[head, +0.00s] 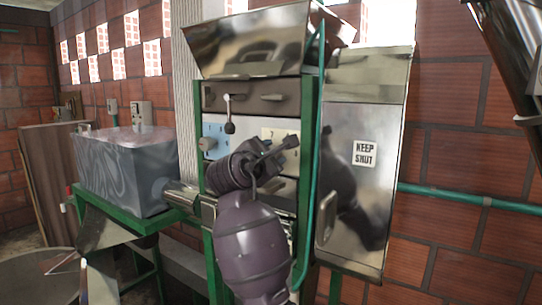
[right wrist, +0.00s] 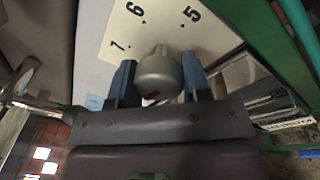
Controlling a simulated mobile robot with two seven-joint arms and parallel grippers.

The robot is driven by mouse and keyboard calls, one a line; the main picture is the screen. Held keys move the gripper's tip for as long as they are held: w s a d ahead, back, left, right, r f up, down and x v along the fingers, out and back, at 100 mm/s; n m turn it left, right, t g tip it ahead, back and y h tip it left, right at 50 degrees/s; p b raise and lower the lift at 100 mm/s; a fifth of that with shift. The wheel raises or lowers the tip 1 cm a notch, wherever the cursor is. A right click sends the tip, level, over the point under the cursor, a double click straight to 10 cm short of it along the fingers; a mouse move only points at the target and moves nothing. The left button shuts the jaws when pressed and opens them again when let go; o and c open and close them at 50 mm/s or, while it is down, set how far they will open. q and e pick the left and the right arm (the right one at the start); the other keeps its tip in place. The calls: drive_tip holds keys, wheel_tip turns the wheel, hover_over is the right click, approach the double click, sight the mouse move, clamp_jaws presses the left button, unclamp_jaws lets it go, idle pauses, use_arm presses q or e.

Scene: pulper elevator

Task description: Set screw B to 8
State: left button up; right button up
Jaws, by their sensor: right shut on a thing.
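A cream dial plate (head: 280,134) is on the front of the machine, right of a blue dial plate (head: 214,131) with its own pale knob (head: 208,143). In the right wrist view the cream plate (right wrist: 118,38) shows the numbers 5, 6 and 7 with dots. A round grey knob (right wrist: 157,75) stands out from it, with a small dark reddish mark low on its face. My right gripper (head: 280,148) is at the cream plate, its two blue-grey fingers (right wrist: 157,66) shut on the knob's sides. No letter on either plate is readable. My left gripper is out of view.
Green posts (head: 312,150) frame the panel.

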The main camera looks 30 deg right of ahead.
idle(0.3)
drive_tip(key=o, duration=0.9)
drive_tip(key=b+v, duration=0.2)
drive_tip(key=v, duration=0.9)
drive_tip(key=shift+w, duration=0.1)
